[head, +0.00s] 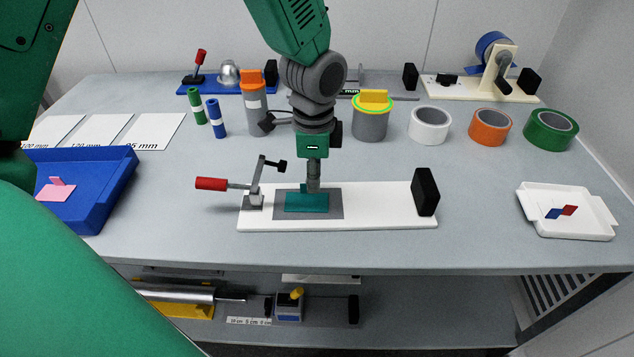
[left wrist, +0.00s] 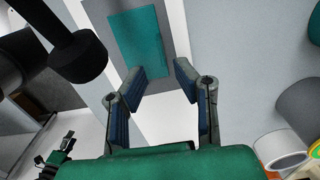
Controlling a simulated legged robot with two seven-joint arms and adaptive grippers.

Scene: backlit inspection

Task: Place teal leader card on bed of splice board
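The teal leader card (head: 307,203) lies on the grey bed (head: 336,212) of the white splice board (head: 385,215). It also shows flat on the bed in the left wrist view (left wrist: 138,43). My left gripper (head: 314,188) hangs above the card in the head view. In the left wrist view its two fingers (left wrist: 163,78) stand apart with nothing between them, and the card lies beyond the fingertips. The gripper hides part of the card's back edge in the head view. My right gripper is not in view.
A red-handled toggle clamp (head: 256,185) stands at the board's left end, close to my gripper; a black block (head: 425,191) stands at its right. A blue tray (head: 95,205) holds a pink card (head: 56,190). A white tray (head: 568,226) is at right. Tape rolls (head: 430,125) stand behind.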

